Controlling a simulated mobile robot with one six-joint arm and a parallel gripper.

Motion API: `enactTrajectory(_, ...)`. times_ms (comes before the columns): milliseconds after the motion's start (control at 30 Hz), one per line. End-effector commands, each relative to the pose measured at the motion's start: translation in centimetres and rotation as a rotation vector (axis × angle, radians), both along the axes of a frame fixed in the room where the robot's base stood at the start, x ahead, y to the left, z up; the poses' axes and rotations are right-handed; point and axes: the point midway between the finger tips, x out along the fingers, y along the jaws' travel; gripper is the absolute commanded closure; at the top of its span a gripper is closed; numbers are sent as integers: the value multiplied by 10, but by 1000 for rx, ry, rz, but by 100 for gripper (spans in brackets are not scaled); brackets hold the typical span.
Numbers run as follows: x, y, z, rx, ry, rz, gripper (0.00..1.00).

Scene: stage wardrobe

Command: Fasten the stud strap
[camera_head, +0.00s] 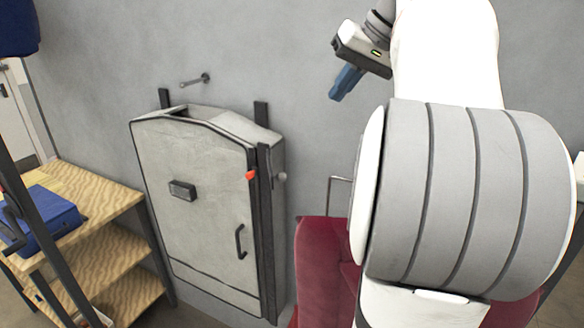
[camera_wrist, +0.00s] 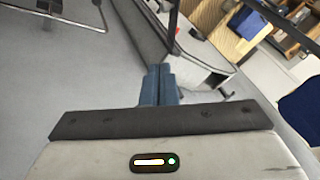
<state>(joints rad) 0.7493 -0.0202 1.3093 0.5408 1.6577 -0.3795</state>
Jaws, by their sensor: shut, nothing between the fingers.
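A grey cabinet (camera_head: 190,200) with a shut front door stands against the wall in the head view. A dark upright band (camera_head: 265,210) runs along the door's right edge. A small red tab (camera_head: 251,175) sits at this band, and a round grey knob (camera_head: 282,177) sticks out from the cabinet's side just right of it. I cannot tell whether the tab and knob belong to the stud strap, or whether it is fastened. My gripper (camera_head: 343,84) is above and right of the cabinet, apart from it. Its blue fingers (camera_wrist: 160,84) are shut and empty.
A wooden shelf unit (camera_head: 115,200) with a blue case (camera_head: 45,220) stands left of the cabinet. A wall peg (camera_head: 195,80) sticks out above it. A red upholstered seat (camera_head: 322,260) is close on its right.

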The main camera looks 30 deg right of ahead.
Motion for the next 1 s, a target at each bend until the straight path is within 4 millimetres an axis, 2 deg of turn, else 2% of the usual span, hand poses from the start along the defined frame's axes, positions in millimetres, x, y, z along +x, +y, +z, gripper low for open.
enactTrajectory(33,-1,0,-10,-2,-2,-2,100)
enactTrajectory(500,-1,0,-77,-2,-2,-2,100)
enactTrajectory(667,-1,0,-87,-1,-1,-1,100)
enactTrajectory(867,7,5,-101,0,1,1,100)
enactTrajectory(1000,20,13,-125,1,1,2,100)
